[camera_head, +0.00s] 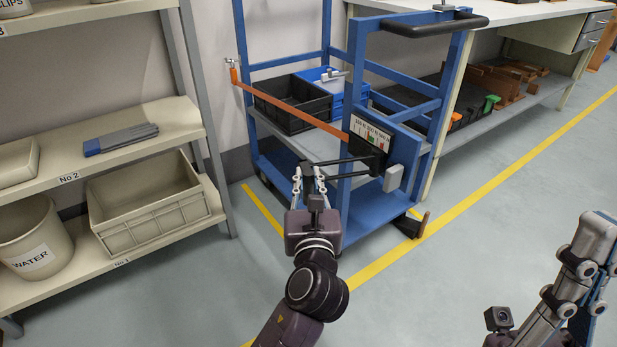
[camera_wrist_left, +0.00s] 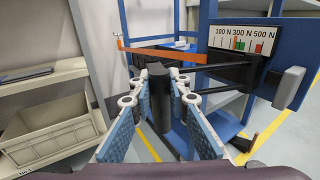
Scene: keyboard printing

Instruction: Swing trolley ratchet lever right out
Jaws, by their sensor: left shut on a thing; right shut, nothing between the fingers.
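The blue trolley (camera_head: 360,215) stands ahead, with an orange strap (camera_head: 290,108) running across its open side to the ratchet unit (camera_head: 378,150). The ratchet's black lever (camera_head: 345,161) has two dark bars reaching left from the unit to a dark grip. In the left wrist view the upright black grip (camera_wrist_left: 158,112) sits between the blue-padded fingers of my left gripper (camera_head: 309,178), which is shut on it. My right gripper (camera_head: 590,247) is shut and empty at the far right, away from the trolley.
A force scale (camera_head: 370,131) marked in newtons sits above the ratchet. A grey block (camera_head: 393,178) is right of it. Black (camera_head: 292,104) and blue (camera_head: 345,90) crates are on the trolley. Shelving (camera_head: 150,232) stands left, a workbench right.

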